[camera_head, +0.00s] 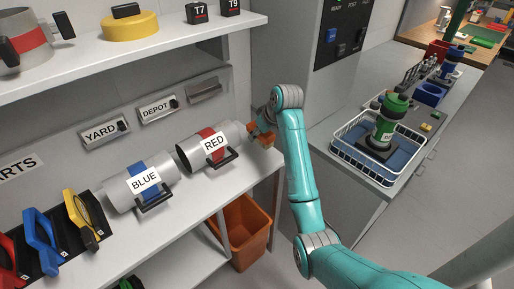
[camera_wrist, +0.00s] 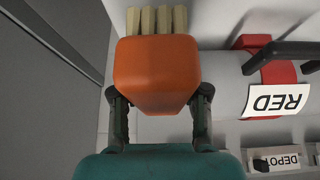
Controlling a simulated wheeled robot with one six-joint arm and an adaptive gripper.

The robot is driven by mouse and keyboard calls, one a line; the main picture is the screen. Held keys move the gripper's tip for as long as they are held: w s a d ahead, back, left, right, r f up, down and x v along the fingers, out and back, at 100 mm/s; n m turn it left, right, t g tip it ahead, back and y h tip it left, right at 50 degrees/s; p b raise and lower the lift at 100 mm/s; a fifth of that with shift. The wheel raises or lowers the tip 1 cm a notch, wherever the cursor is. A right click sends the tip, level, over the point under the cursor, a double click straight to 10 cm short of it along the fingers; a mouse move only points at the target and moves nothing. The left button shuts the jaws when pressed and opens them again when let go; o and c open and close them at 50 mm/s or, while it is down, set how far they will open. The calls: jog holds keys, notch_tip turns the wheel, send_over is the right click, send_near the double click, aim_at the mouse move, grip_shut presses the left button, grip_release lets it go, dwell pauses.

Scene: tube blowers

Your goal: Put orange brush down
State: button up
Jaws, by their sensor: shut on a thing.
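The orange brush (camera_wrist: 155,72) fills the middle of the wrist view, with pale bristle blocks (camera_wrist: 157,19) at its top end. My gripper (camera_wrist: 158,100) has a finger on each side of the brush and is shut on it. In the head view, the orange brush (camera_head: 267,140) shows small at the right end of the white shelf, with my gripper (camera_head: 262,132) at it, partly hidden by my arm. I cannot tell whether the brush touches the shelf.
The RED tube (camera_head: 214,146) lies just left of the brush, with the BLUE tube (camera_head: 143,182) beyond. An orange bin (camera_head: 246,232) stands below the shelf. A wire basket (camera_head: 348,158) holding a green-topped device (camera_head: 389,120) sits on the right counter.

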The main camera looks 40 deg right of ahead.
aim_at(269, 135)
jog(key=shift+f, duration=3.25)
jog(key=shift+f, duration=0.1)
jog(key=o, duration=1)
jog(key=v, duration=1.2)
